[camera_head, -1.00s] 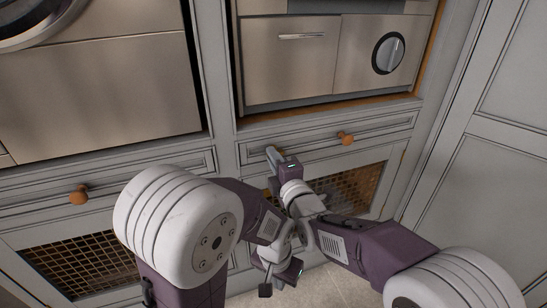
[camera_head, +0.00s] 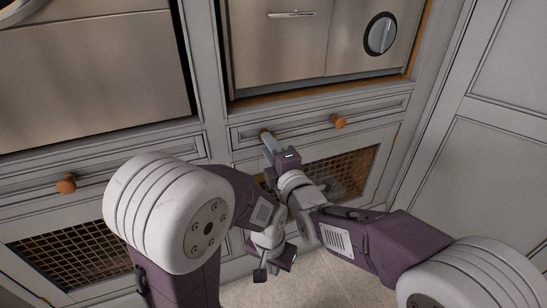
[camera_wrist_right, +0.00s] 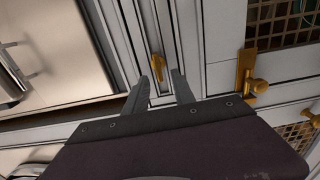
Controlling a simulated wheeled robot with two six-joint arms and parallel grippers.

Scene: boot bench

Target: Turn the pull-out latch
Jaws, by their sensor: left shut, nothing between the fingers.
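A small brass lever (camera_wrist_right: 157,68), which looks like the pull-out latch, sits on a narrow pale panel in the right wrist view. My right gripper (camera_wrist_right: 164,82) is open. Its two fingertips are apart, and the lever shows between and just beyond them; I cannot tell whether they touch it. In the head view my right gripper (camera_head: 266,138) is at the left end of the narrow panel (camera_head: 295,126) under the steel unit, and mostly hides the brass there. My left gripper (camera_head: 261,274) is low, below my right wrist, shut and empty, away from the panel.
A brass catch (camera_wrist_right: 246,75) sits beside the mesh doors. Round wooden knobs (camera_head: 338,121) are on the narrow panels, one more at the left (camera_head: 66,184). A mesh door (camera_head: 345,172) is behind my right arm. Pale floor (camera_head: 315,288) shows below.

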